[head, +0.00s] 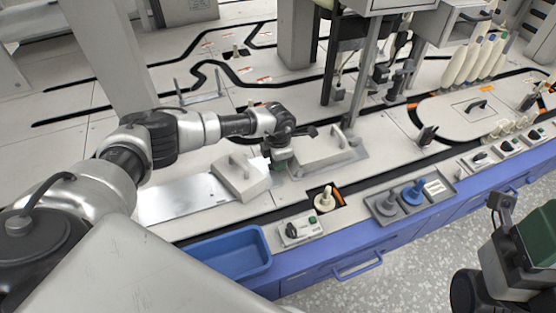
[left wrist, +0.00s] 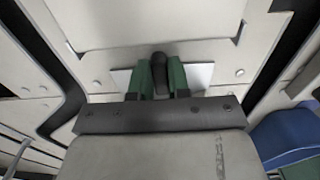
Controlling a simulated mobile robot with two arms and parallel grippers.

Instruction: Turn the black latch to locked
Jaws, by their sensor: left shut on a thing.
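The black latch (left wrist: 160,68) shows in the left wrist view as a short rounded upright piece in front of a pale plate. The green fingers of my left gripper (left wrist: 162,82) stand on both sides of it and are shut on it. In the head view my left gripper (head: 278,158) reaches down between two white handled blocks, and the latch is hidden by it there. Whether the latch is turned to locked cannot be told. My right gripper (head: 500,245) is partly seen at the lower right, away from the bench; its jaws are unclear.
White handled blocks (head: 240,178) and (head: 322,146) flank my left gripper closely. A blue tray (head: 228,252), a small control box (head: 298,231) and a grey tray with bobbins (head: 383,217) line the front edge. Metal posts stand behind.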

